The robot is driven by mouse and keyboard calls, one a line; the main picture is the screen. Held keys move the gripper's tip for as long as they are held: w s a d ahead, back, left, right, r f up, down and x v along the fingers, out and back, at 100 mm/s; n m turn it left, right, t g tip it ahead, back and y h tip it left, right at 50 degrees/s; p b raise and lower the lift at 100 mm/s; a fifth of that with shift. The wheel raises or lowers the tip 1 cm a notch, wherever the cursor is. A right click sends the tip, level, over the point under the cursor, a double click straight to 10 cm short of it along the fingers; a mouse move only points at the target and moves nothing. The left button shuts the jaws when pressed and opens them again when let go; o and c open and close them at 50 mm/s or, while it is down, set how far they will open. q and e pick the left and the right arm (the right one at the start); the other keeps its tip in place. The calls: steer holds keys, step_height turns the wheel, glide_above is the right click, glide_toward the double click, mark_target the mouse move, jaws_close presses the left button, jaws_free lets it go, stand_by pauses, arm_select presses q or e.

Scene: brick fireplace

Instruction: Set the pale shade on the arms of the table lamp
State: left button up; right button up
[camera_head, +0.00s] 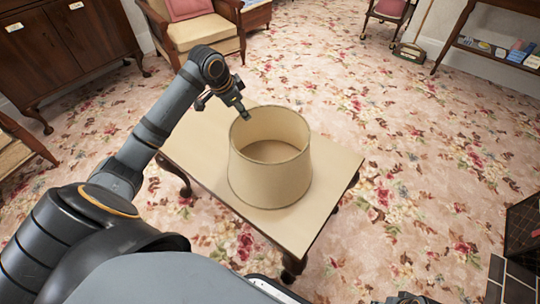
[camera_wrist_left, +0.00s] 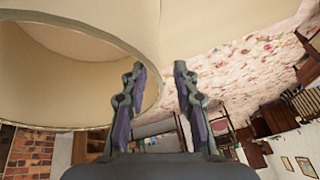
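The pale shade (camera_head: 270,180) is a wide beige drum, standing upright with its open top up on a small table (camera_head: 325,205). My left gripper (camera_head: 243,113) is at the shade's far left rim, pointing down. In the left wrist view the gripper (camera_wrist_left: 158,75) has its two fingers apart. The shade (camera_wrist_left: 45,70) fills the left of that view; its rim passes between the fingers, with one finger over the inside and the other outside. I cannot tell whether either finger touches it. No table lamp shows in either view.
A dark cabinet (camera_head: 65,45) stands at the back left, beside a cushioned armchair (camera_head: 195,30). A shelf with small items (camera_head: 495,50) is at the upper right, and a dark fireplace part (camera_head: 523,230) at the right edge. The floral carpet (camera_head: 430,180) right of the table is clear.

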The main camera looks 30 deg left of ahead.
mark_target(252, 122)
arm_select(q)
steer(key=shift+x, duration=0.95)
steer(key=shift+w+f, duration=0.15)
steer(key=shift+f, duration=0.25)
steer(key=b+x, duration=0.2)
steer(key=x, duration=0.3)
steer(key=shift+w+d+b, duration=0.1)
steer(key=shift+d+b, duration=0.15)
steer(key=shift+b, duration=0.15)
arm_select(e)
steer(key=f, duration=0.1)
steer(key=a+f+t, duration=0.1)
steer(key=f, duration=0.1)
steer(key=shift+w+a+t+y, duration=0.25)
steer(key=shift+w+t+y, duration=0.05)
steer(key=shift+w, duration=0.1)
arm_select(q)
steer(key=shift+c, duration=0.3)
jaws_close()
